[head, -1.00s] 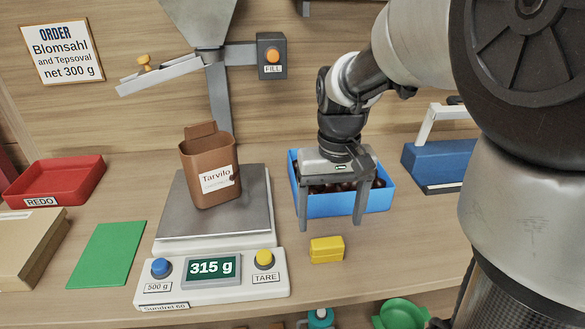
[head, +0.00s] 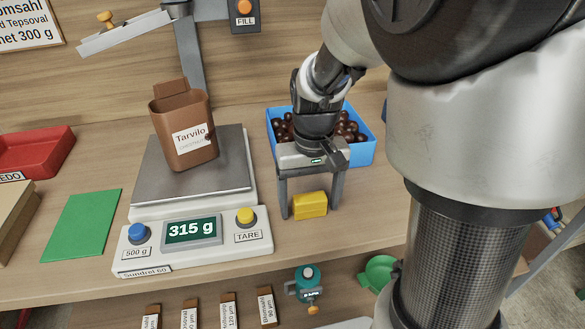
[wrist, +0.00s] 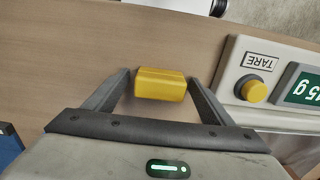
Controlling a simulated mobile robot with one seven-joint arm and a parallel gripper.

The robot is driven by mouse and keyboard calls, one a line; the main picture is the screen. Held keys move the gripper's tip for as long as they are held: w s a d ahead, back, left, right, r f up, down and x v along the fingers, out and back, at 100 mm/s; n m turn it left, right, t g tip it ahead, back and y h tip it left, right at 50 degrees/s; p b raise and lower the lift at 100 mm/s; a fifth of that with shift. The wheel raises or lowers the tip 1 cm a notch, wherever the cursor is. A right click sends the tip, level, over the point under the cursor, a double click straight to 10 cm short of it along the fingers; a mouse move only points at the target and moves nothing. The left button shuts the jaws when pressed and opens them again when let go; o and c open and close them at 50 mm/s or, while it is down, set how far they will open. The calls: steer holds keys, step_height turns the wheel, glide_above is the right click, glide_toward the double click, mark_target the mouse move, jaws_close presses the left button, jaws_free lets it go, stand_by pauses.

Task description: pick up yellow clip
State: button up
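The yellow clip (head: 310,205) is a small yellow block lying on the wooden counter to the right of the scale. My gripper (head: 309,212) is open, with one finger on either side of the clip in the head view. In the wrist view the clip (wrist: 160,84) lies between and slightly beyond the fingertips of my gripper (wrist: 160,76). A gap shows on both sides, so the fingers are not closed on it. How far the fingertips are above the counter is hard to tell.
The scale (head: 122,262) reads 315 g and carries a brown container (head: 185,150) labelled Tarvilo. A blue crate (head: 362,153) of chestnuts stands behind my gripper. A green mat (head: 80,225) and red tray (head: 66,155) lie left. The counter's front edge is close.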

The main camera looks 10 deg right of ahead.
steer(key=c, duration=1.1)
steer(key=shift+r, duration=0.1)
